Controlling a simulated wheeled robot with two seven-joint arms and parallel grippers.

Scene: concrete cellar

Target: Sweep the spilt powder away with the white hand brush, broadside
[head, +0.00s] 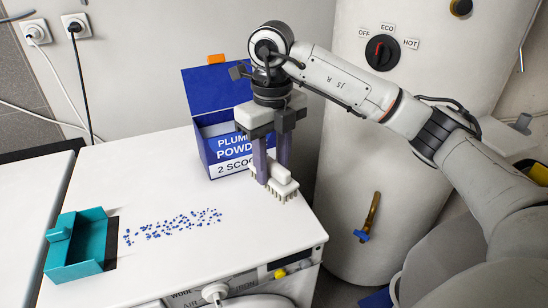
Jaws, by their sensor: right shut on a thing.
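The spilt powder (172,226) lies as a band of blue grains on the white machine top (235,263). My right gripper (272,178) comes in from the right and points down. It is shut on the white hand brush (280,184), held upright with its bristles low, near the right edge of the top. The brush is apart from the powder, to its right. Whether the bristles touch the top I cannot tell. A teal dustpan (76,268) sits at the left end of the powder, with a dark lip facing the grains. My left gripper is out of view.
An open blue powder box (222,146) stands behind the brush, partly hidden by my gripper. A white boiler (352,150) with a dial (381,52) stands at the back right. Cables hang from wall sockets (77,26) at the left. The top is clear between powder and brush.

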